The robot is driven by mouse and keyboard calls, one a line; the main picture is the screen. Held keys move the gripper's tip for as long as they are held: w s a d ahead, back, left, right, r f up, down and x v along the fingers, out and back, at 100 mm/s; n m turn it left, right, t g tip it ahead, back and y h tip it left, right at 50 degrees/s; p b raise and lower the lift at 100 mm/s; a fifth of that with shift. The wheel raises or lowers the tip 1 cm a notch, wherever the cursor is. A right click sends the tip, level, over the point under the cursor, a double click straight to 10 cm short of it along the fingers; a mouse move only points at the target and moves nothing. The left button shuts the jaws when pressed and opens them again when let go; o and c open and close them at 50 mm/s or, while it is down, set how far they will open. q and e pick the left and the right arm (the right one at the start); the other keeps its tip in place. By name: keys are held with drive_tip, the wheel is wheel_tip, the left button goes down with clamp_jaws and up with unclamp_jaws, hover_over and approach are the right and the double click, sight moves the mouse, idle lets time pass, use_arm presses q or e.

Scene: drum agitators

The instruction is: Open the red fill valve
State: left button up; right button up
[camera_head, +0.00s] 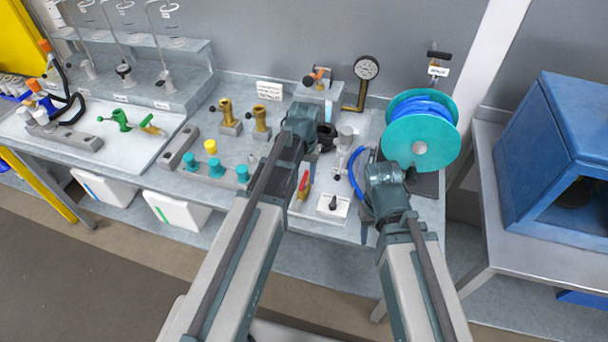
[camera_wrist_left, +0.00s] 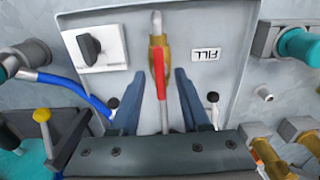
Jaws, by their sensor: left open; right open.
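The red fill valve handle (camera_wrist_left: 160,75) is a long red lever on a brass valve body (camera_wrist_left: 157,45), mounted on a grey panel (camera_wrist_left: 218,30) beside an upside-down FILL label (camera_wrist_left: 207,54). It also shows in the head view (camera_head: 304,185), just right of my left forearm. My left gripper (camera_wrist_left: 158,76) is open, with one finger on each side of the red lever. I cannot tell whether the fingers touch it. In the head view the left wrist hides those fingers. My right gripper (camera_head: 366,215) is open and points down near the bench's front edge, right of the panel.
A black knob on a white plate (camera_head: 332,206) sits right of the red lever. A blue hose (camera_head: 356,180) runs near my right wrist. A teal reel (camera_head: 420,130) stands at the right. Brass valves (camera_head: 260,120) and teal fittings (camera_head: 215,168) stand left of my left arm.

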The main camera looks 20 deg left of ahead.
sight(305, 180)
use_arm(q)
wheel_tip(305, 180, up, 14)
drive_tip(key=p, duration=1.3)
drive_tip(key=shift+f, duration=0.2)
drive_tip(key=s+d+f+m+b, duration=0.1)
drive_tip(key=s+d+f+b, duration=0.3)
drive_tip(key=s, duration=0.3)
drive_tip(key=s+d+f+m+y+b, duration=0.1)
drive_tip(key=s+d+f+m+b, duration=0.1)
drive_tip(key=s+d+f+b, duration=0.2)
drive_tip(key=s+d, duration=0.2)
drive_tip(key=s, duration=0.2)
drive_tip(key=shift+d+f+m, duration=0.15)
drive_tip(key=shift+f+m, duration=0.1)
drive_tip(key=shift+m, duration=0.05)
